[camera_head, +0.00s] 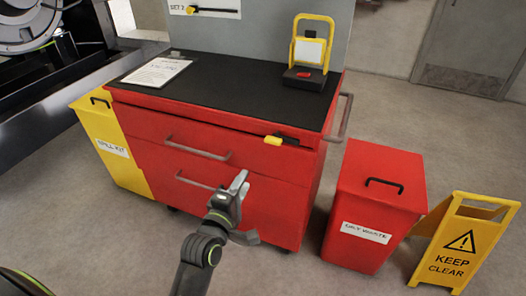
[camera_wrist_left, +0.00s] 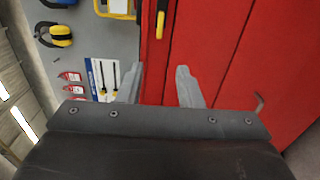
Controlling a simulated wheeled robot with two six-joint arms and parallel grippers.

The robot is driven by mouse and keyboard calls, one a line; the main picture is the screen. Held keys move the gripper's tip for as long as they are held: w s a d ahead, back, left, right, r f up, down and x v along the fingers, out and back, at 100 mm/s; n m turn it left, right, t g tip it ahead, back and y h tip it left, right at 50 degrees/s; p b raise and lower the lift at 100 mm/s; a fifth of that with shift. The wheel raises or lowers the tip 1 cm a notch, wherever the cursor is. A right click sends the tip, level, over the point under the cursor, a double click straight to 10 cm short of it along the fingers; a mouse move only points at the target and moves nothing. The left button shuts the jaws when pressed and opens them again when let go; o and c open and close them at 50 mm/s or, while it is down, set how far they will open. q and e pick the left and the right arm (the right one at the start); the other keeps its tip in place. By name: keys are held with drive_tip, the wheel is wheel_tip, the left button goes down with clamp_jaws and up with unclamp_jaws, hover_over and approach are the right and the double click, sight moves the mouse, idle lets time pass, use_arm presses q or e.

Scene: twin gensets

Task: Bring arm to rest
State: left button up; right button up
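My left gripper (camera_head: 239,184) is in front of the red tool cabinet (camera_head: 190,133), near its lower drawers, with its arm rising from the bottom of the head view. In the left wrist view the two fingers of the left gripper (camera_wrist_left: 160,80) stand apart with nothing between them. The red cabinet front (camera_wrist_left: 222,55) is behind them, and I cannot tell the exact gap to it. My right gripper is in neither view.
A yellow spill-kit bin (camera_head: 113,143) stands left of the cabinet. A red bin (camera_head: 375,205) and a yellow caution sign (camera_head: 466,240) stand right. A clipboard (camera_head: 157,72) and a yellow-framed device (camera_head: 312,50) are on the black top. A side handle (camera_head: 343,117) sticks out.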

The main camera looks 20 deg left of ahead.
use_arm(q)
drive_tip(key=s+a+f+m+g+p, duration=0.25)
drive_tip(key=s+f+m+g, duration=0.2)
drive_tip(key=f, duration=1.05)
drive_tip(key=s+a+f+m+g+p, duration=0.1)
drive_tip(key=s+f+m+g+p, duration=0.4)
drive_tip(key=f, duration=1)
drive_tip(key=s+a+f+m+g, duration=0.1)
drive_tip(key=s+f, duration=0.3)
drive_tip(key=s, duration=0.7)
drive_tip(key=s+a+f+m+g+y+p, duration=0.1)
drive_tip(key=s+f+m+g, duration=0.3)
drive_tip(key=s, duration=0.7)
drive_tip(key=s+a+f+m+g+p, duration=0.1)
drive_tip(key=s+a+f+m+g, duration=0.1)
drive_tip(key=s+f, duration=0.4)
drive_tip(key=s+a+m, duration=0.1)
drive_tip(key=s, duration=0.4)
drive_tip(key=shift+s+y, duration=0.15)
drive_tip(key=shift+y, duration=0.15)
drive_tip(key=shift+c, duration=0.3)
